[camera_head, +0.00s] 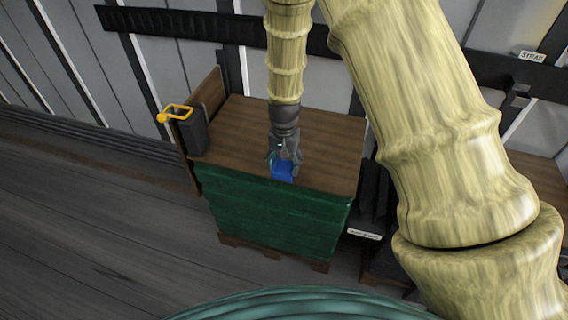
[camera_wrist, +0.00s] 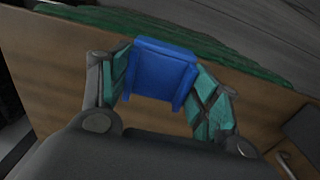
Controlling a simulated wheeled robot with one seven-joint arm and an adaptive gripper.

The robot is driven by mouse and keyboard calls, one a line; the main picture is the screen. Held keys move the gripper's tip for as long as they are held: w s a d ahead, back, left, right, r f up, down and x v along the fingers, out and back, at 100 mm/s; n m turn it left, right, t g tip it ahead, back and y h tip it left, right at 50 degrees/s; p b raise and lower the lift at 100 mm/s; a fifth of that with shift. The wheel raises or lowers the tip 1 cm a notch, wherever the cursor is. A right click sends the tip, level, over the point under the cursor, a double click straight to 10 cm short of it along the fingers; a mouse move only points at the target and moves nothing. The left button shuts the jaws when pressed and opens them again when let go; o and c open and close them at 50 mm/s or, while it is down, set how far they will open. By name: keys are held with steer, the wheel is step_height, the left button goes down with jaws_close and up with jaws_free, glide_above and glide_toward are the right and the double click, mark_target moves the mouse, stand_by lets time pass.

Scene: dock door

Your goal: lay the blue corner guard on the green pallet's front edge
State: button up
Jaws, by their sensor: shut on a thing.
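The blue corner guard (camera_head: 282,171) is at the front edge of the green pallet load (camera_head: 275,217), near the middle of that edge. My gripper (camera_head: 284,158) reaches down from above and is shut on the guard. In the wrist view the guard (camera_wrist: 160,72) sits between the two teal finger pads, with its far end at the brown top's edge by the green side (camera_wrist: 215,50). I cannot tell whether the guard rests on the edge or hangs just above it.
A labelled strap holder (camera_head: 532,57) is on the wall at right. Grey floor (camera_head: 90,230) is open in front.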

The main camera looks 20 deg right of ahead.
mark_target(284, 168)
steer(key=shift+f, duration=0.45)
steer(key=shift+f, duration=0.35)
steer(key=shift+f, duration=0.25)
steer(key=o, duration=1)
step_height(284, 168, up, 13)
steer(key=shift+r+b, duration=0.1)
steer(key=shift+b, duration=0.75)
